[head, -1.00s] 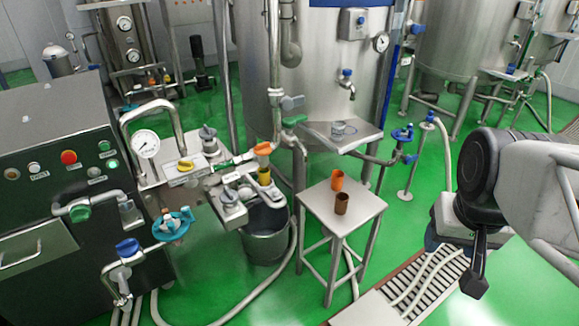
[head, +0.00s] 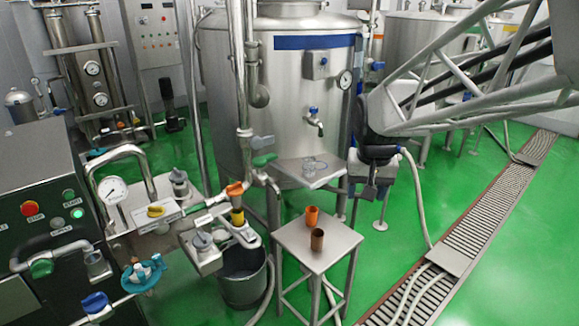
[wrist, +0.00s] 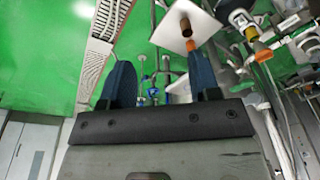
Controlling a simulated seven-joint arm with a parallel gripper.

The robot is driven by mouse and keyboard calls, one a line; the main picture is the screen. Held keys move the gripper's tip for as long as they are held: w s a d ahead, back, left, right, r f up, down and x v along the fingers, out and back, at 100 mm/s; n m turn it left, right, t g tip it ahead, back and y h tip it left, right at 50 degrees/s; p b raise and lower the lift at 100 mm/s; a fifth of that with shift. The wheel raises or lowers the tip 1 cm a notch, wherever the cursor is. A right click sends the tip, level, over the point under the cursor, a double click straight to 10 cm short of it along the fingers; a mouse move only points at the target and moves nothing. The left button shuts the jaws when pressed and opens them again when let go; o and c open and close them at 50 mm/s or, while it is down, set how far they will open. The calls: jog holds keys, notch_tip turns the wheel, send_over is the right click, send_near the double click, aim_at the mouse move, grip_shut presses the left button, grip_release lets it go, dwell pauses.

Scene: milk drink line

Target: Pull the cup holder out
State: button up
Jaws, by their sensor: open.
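No part is plainly marked as the cup holder. A steel shelf (head: 296,178) juts out below the tank's blue-handled tap (head: 314,120). A small clear, ring-like or cup-like thing (head: 316,163) sits on it, too small to tell which. My gripper (head: 368,192) hangs just right of the shelf in the head view, apart from it as far as I can tell. In the wrist view my gripper (wrist: 163,75) has two dark blue fingers spread wide, with nothing held between them. The shelf is partly hidden behind the right finger there.
A small steel table (head: 327,255) stands in front, bearing an orange cup (head: 312,217) and a brown cup (head: 317,240). A grey bucket (head: 243,285) and pipework with valves stand left. A floor drain (head: 480,215) and open green floor lie right.

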jog(key=w+a+f, duration=0.3)
jog(key=w+a, duration=0.1)
jog(key=w, duration=0.3)
jog(key=w+a+f, duration=0.3)
jog(key=w+a, duration=0.1)
jog(key=w, duration=0.4)
jog(key=g, duration=0.2)
send_over(250, 230)
notch_tip(250, 230, down, 36)
jog(key=shift+w+a+f, duration=0.1)
jog(key=shift+f, duration=0.15)
jog(key=shift+f, duration=0.1)
jog(key=shift+f, duration=3.8)
jog(key=shift+c, duration=0.3)
